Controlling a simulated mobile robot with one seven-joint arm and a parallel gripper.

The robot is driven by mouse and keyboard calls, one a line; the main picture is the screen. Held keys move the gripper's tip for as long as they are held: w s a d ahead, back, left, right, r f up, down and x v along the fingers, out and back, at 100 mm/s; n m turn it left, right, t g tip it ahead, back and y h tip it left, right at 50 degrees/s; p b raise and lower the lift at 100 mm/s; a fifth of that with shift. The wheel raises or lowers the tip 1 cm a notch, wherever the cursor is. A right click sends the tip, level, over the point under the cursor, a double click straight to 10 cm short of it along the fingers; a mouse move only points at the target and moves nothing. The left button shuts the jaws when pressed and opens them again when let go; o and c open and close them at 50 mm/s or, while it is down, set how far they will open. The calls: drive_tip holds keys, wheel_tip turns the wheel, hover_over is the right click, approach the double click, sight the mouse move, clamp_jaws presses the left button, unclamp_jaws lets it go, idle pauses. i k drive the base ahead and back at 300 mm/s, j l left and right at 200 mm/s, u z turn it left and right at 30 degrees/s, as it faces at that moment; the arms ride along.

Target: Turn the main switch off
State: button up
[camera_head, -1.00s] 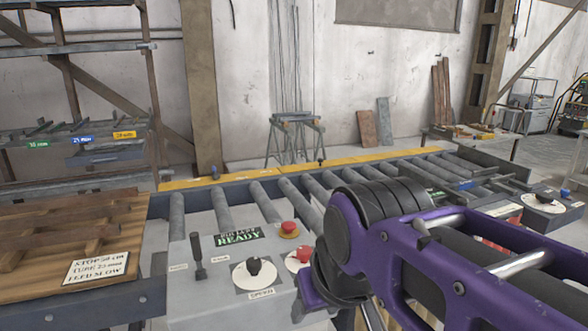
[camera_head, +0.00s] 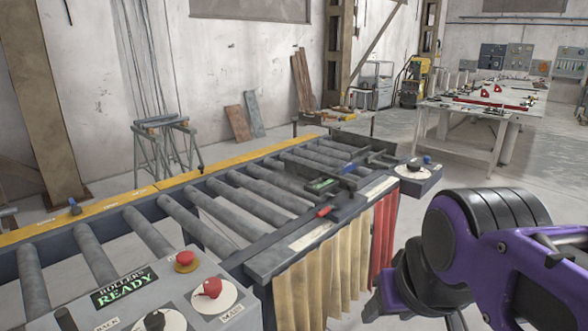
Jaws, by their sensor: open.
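The main switch (camera_head: 208,288) is a red rotary knob on a white round plate, near the right end of the grey control panel at the bottom left of the head view. A MAIN label (camera_head: 232,313) sits just below and right of it. The knob looks turned at a slant; its exact setting is too small to read. My purple and black arm fills the lower right, well apart from the panel. I cannot make out my gripper's fingers in this view.
A red push button on a yellow base (camera_head: 186,261) stands close behind the switch. A black knob (camera_head: 155,321) and a READY display (camera_head: 124,288) are to its left. The roller conveyor (camera_head: 240,208) runs behind, with tan and red curtain strips (camera_head: 345,255) right of the panel.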

sight(212, 287)
drive_tip(key=j+u, duration=0.1)
drive_tip(key=u, duration=1.25)
drive_tip(key=l, duration=0.25)
drive_tip(key=k+l+u, duration=0.15)
drive_tip(key=i+l+u, duration=0.1)
drive_tip(key=l, duration=0.2)
drive_tip(key=i+l+u, duration=0.2)
drive_tip(key=l, duration=0.45)
drive_tip(key=i+l+u, duration=0.15)
drive_tip(key=l, duration=0.2)
drive_tip(key=k+j+z, duration=0.15)
drive_tip(key=j, duration=0.2)
drive_tip(key=k+j+z, duration=0.1)
drive_tip(key=j, duration=0.25)
drive_tip(key=k+j+z, duration=0.15)
drive_tip(key=j, duration=0.15)
